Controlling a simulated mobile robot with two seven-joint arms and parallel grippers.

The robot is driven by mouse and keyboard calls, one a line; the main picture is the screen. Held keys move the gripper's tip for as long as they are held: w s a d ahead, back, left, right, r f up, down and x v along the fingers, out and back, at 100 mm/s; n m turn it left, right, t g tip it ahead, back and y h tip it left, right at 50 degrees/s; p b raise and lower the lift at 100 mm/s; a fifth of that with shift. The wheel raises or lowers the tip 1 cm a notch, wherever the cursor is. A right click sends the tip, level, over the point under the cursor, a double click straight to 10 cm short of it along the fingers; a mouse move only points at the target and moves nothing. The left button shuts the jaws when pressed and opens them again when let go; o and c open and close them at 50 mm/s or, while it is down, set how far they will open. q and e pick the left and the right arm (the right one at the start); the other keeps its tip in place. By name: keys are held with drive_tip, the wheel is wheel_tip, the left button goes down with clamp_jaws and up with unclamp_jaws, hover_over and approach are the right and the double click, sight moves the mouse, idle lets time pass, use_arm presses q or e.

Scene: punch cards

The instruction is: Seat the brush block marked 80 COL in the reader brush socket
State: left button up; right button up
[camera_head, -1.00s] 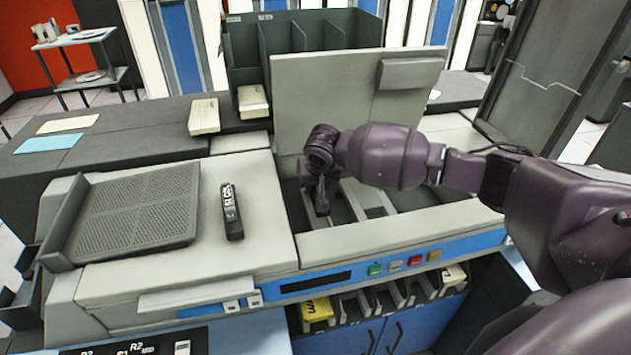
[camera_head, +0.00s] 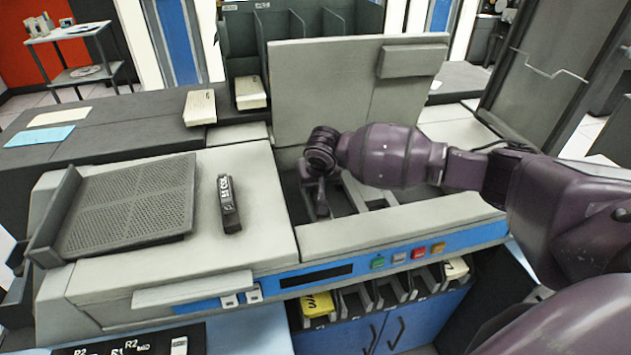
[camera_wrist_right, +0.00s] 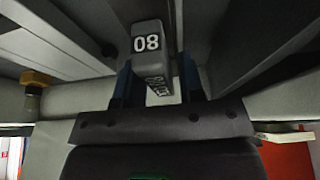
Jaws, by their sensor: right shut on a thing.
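The brush block marked 80 (camera_wrist_right: 148,42) is a grey block between the two dark fingers of my right gripper in the right wrist view. In the head view my right gripper (camera_head: 319,202) points down into the machine's open bay (camera_head: 378,201), apart from the bay's front wall. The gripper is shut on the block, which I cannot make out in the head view. The socket is not clearly visible, so I cannot tell whether the block touches it. A second, black block (camera_head: 229,204) with white lettering lies on the pale cover left of the bay. My left gripper is out of view.
The raised lid (camera_head: 325,95) stands behind the bay. A perforated tray (camera_head: 125,210) is at the left. Card stacks (camera_head: 200,107) lie behind. Pale rails (camera_head: 352,190) cross the bay. Coloured buttons (camera_head: 418,253) line the front panel.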

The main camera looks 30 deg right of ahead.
drive_tip(key=shift+f, duration=0.8)
drive_tip(key=shift+f, duration=0.1)
drive_tip(key=o, duration=1.1)
